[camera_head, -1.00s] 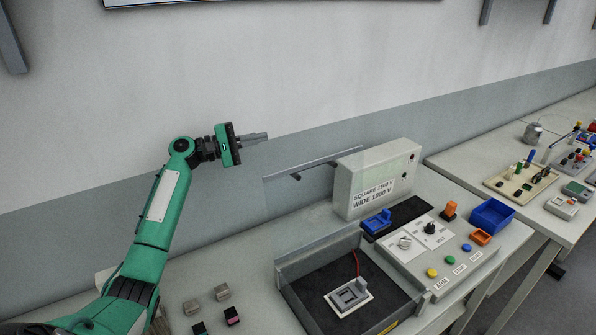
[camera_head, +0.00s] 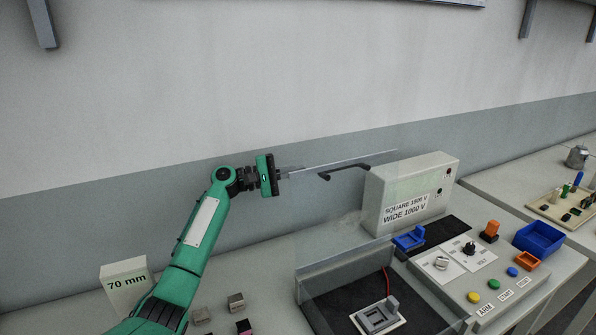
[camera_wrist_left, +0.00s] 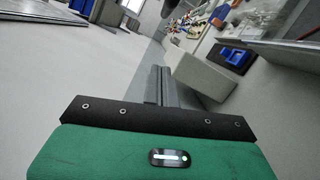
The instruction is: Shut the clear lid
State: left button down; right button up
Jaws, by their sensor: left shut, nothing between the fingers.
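The clear lid (camera_head: 338,205) stands raised at the back of the open test box (camera_head: 304,287). It is see-through, so its outline is faint. Its dark handle (camera_head: 345,171) is near its upper edge. My left gripper (camera_head: 298,171) is shut and empty, with its fingertips at the left end of the lid's upper edge, left of the handle. I cannot tell whether they touch the lid. The shut fingers also show in the left wrist view (camera_wrist_left: 158,84), pointing away from the camera. My right gripper is not in view.
A grey connector fixture (camera_head: 378,317) with a red wire sits in the box. A labelled instrument (camera_head: 410,195) stands right of the lid. A control panel (camera_head: 455,275), blue tray (camera_head: 539,238) and orange parts lie further right. A "70 mm" block (camera_head: 126,284) stands at left.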

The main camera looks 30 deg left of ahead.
pick_arm(q)
jog(key=w+d+r+p, duration=0.1)
jog(key=w+d+p, duration=0.2)
jog(key=d, duration=0.5)
jog(key=shift+d+r+p, duration=0.15)
jog(key=shift+r+p, duration=0.25)
jog(key=shift+p, duration=0.5)
